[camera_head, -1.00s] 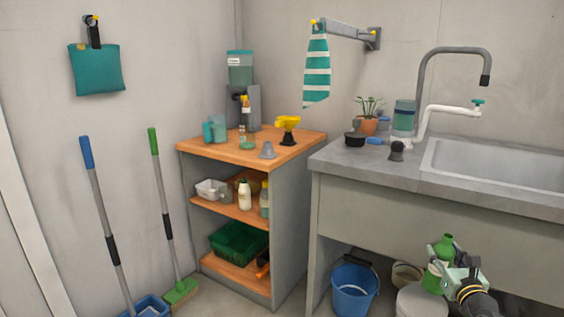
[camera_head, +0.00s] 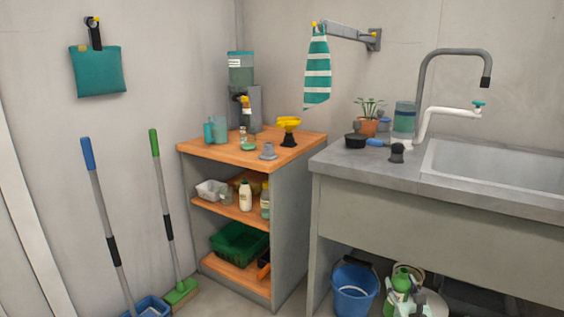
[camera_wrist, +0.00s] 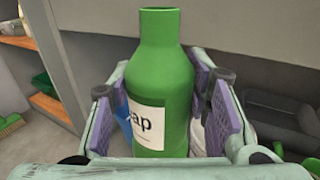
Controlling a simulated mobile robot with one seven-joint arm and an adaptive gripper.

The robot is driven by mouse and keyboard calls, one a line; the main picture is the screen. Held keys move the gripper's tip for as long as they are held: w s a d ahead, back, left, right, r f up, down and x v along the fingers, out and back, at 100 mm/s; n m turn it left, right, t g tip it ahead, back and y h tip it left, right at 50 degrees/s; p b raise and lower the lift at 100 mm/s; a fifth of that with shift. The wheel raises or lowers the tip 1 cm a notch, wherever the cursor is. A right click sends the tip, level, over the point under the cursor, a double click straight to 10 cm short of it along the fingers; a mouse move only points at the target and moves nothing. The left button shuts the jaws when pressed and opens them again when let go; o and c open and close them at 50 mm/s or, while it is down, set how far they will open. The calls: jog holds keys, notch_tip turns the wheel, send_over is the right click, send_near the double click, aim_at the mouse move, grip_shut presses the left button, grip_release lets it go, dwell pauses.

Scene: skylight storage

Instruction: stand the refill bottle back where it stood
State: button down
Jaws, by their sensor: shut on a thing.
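The refill bottle (camera_wrist: 162,80) is green with a white label reading "ap". It stands upright between the purple pads of my gripper (camera_wrist: 168,115) in the wrist view, and my gripper is shut on it. In the head view the bottle (camera_head: 400,280) shows low at the bottom edge, in front of the space under the sink counter and right of the blue bucket (camera_head: 354,290). My gripper (camera_head: 408,296) is partly cut off there by the lower edge. The bottle's base is hidden, so I cannot tell whether it touches anything.
The wooden shelf unit (camera_head: 222,150) stands left of the sink counter (camera_head: 420,185), with bottles and a green crate (camera_head: 238,243) on its shelves. A pale round container shows partly behind my gripper. A broom (camera_head: 180,291) and a mop lean at the left wall.

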jog(key=s+a+f, duration=0.1)
jog(key=a+f, duration=1.2)
jog(key=a, duration=0.2)
jog(key=s+a+f+y, duration=0.1)
jog(key=s+a+f, duration=0.3)
jog(key=a, duration=0.5)
jog(key=s+a+f+n+y+p, duration=0.1)
jog(key=s+a+f, duration=0.3)
jog(key=a, duration=0.6)
notch_tip(320, 180, down, 2)
jog(key=shift+s+a+f, duration=0.1)
jog(key=shift+s+a, duration=0.1)
jog(key=shift+d, duration=0.15)
